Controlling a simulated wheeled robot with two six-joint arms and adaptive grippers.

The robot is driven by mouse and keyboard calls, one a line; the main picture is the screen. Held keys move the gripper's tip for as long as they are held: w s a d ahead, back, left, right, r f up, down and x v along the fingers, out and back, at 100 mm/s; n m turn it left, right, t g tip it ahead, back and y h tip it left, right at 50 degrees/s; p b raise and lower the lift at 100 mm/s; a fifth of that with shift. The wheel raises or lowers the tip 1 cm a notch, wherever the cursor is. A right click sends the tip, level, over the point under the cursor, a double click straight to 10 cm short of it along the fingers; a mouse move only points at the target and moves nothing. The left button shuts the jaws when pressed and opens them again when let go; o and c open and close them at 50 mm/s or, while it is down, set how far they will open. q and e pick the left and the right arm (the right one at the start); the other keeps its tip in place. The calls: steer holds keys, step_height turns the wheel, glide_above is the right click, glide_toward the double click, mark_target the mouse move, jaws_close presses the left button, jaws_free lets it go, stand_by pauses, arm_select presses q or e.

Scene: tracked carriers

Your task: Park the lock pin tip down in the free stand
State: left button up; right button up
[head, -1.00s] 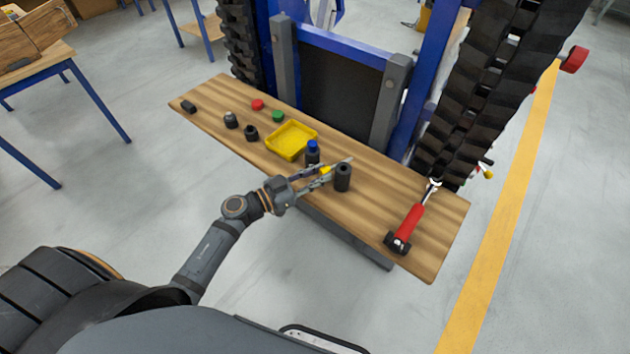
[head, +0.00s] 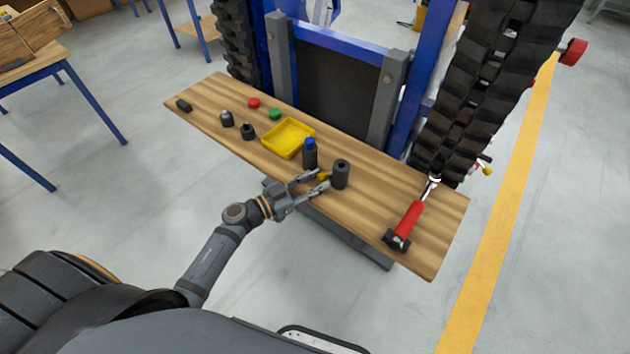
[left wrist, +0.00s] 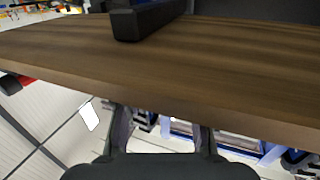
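My left gripper (head: 324,180) is over the front part of the wooden plank (head: 385,190). Its fingers look parted, and the left wrist view shows a gap between them (left wrist: 162,130) with nothing in it. A small yellow piece (head: 323,176), which looks like the lock pin's head, shows at the fingertips; no shaft or tip is visible. Just right of it stands an upright black cylinder (head: 341,175) with a dark hole in its top, the free stand. Another dark stand (head: 310,159) holds a blue-topped piece (head: 310,144). My right gripper is out of view.
A yellow tray (head: 288,153) lies behind the stands. Red (head: 254,103) and green (head: 274,114) caps and several dark small parts lie to the left. A red-handled tool (head: 410,219) lies at the right. The tracked carrier (head: 340,90) rises behind the plank.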

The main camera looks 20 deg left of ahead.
arm_select(q)
steer(key=shift+r, duration=0.1)
steer(key=shift+s+a, duration=0.1)
steer(key=shift+s, duration=0.05)
steer(key=v, duration=1.1)
steer(key=shift+s+a+r, duration=0.15)
steer(key=shift+s+a, duration=0.05)
steer(key=shift+s, duration=0.1)
